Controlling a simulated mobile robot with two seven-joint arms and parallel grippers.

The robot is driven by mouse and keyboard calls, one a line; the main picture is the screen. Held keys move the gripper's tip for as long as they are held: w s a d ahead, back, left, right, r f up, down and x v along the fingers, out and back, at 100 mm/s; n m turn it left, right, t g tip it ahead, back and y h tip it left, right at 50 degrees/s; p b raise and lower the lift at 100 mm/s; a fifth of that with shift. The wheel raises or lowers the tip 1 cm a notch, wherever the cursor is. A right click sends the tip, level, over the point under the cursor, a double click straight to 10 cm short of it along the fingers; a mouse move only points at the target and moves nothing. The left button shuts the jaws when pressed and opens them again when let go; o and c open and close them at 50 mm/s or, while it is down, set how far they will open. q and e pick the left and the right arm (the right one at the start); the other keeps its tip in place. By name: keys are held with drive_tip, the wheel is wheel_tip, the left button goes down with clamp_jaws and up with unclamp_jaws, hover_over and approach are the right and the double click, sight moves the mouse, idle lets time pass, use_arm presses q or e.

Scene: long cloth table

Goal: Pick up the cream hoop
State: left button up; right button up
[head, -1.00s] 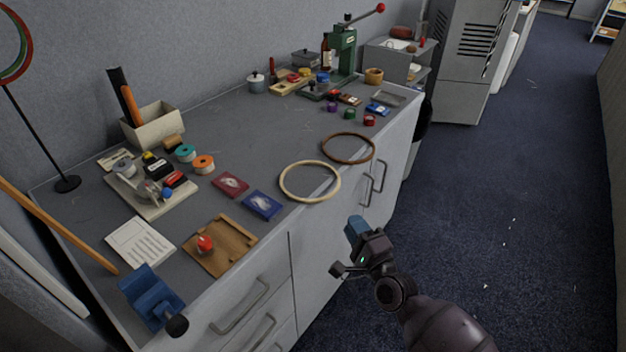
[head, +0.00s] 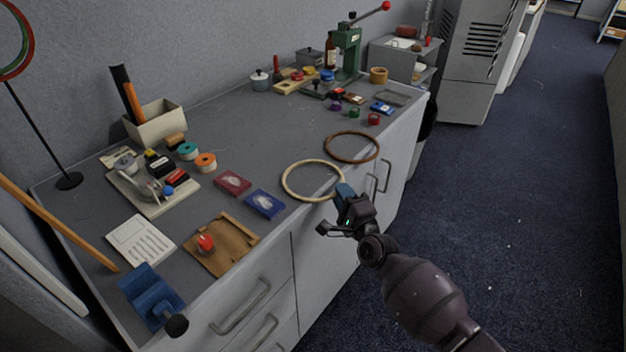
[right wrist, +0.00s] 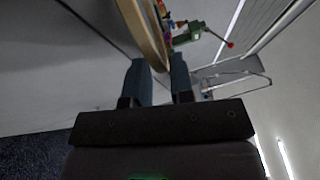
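The cream hoop (head: 284,186) lies flat near the front edge of the table, its right side by the edge. My right gripper (head: 344,190) is at the hoop's front right rim, close to the table edge. In the right wrist view, the two blue fingers (right wrist: 158,66) stand apart, with a gap between them. The hoop's rim (right wrist: 146,30) shows edge-on, its near end lined up with that gap. I cannot tell whether the fingers touch it. My left gripper is not in view.
A brown hoop (head: 351,147) lies just behind the cream one. Red (head: 233,182) and blue (head: 265,204) card boxes lie to its left. Drawer handles (head: 240,306) stick out from the table's front (head: 310,262). The table's middle (head: 255,130) is clear.

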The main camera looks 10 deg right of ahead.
drive_tip(key=shift+w+a+r, duration=0.1)
drive_tip(key=shift+w, duration=0.4)
drive_tip(key=c, duration=0.4)
clamp_jaws()
use_arm(q)
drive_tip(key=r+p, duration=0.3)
drive_tip(key=p, duration=0.2)
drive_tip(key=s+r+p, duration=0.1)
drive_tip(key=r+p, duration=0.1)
drive_tip(key=p, duration=0.1)
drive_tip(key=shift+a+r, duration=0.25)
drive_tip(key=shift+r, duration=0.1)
use_arm(e)
wheel_tip(320, 180, up, 20)
